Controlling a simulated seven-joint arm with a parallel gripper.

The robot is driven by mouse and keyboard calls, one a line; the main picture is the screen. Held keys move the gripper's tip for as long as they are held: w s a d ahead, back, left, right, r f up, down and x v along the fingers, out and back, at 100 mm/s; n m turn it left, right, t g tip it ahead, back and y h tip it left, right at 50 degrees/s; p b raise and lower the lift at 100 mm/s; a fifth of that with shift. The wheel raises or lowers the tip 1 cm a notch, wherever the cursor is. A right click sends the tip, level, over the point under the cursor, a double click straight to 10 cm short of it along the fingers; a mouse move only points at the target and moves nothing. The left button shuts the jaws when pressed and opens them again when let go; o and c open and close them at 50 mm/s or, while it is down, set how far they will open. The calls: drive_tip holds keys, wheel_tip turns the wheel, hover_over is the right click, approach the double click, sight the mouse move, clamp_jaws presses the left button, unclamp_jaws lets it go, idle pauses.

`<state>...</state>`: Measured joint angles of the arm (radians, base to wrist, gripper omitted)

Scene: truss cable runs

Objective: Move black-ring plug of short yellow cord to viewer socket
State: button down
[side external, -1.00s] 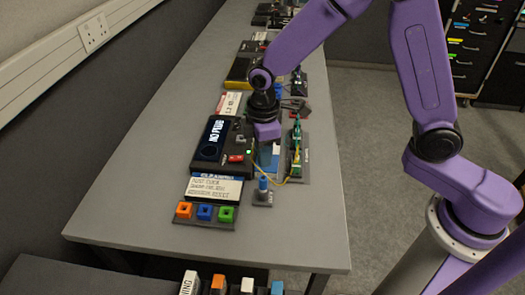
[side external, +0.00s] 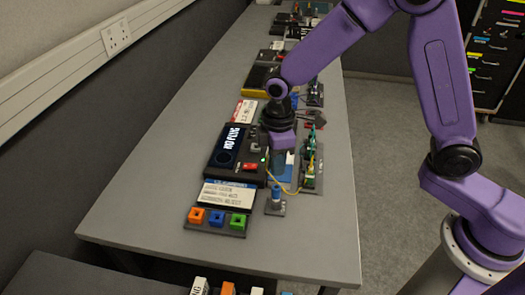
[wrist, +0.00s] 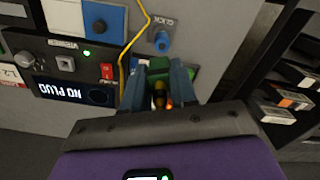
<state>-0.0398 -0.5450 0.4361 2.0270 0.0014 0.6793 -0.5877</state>
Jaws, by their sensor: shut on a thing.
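The viewer (side external: 228,145) is a black box with a lit "NO PLUG" screen, a green light and a red switch. It also shows at left in the wrist view (wrist: 72,90), with a grey square socket (wrist: 65,63) beside the light. My gripper (wrist: 160,82) is shut on a plug (wrist: 159,95), seen as a small yellow and dark piece between the fingers; its ring is not clear. In the side view my gripper is just right of the viewer, its fingertips indistinct.
A post with a blue top (side external: 275,197) stands right of a white label card (side external: 228,194). A row of orange, blue and green blocks (side external: 217,222) sits at the near end. The green board (side external: 311,160) is to the right. Bare table lies left of the viewer.

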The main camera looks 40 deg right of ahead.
drive_tip(key=w+d+f+m, duration=0.15)
drive_tip(key=w+d, duration=0.25)
drive_tip(key=w, duration=0.6)
drive_tip(key=w+d+m, duration=0.3)
drive_tip(key=w, duration=0.6)
drive_tip(key=shift+w+f, duration=0.2)
drive_tip(key=shift+f, duration=2.9)
drive_tip(key=shift+f, duration=0.8)
drive_tip(key=c, duration=0.8)
unclamp_jaws()
drive_tip(key=shift+r, duration=0.1)
drive_tip(key=shift+r, duration=2.4)
drive_tip(key=shift+r, duration=0.1)
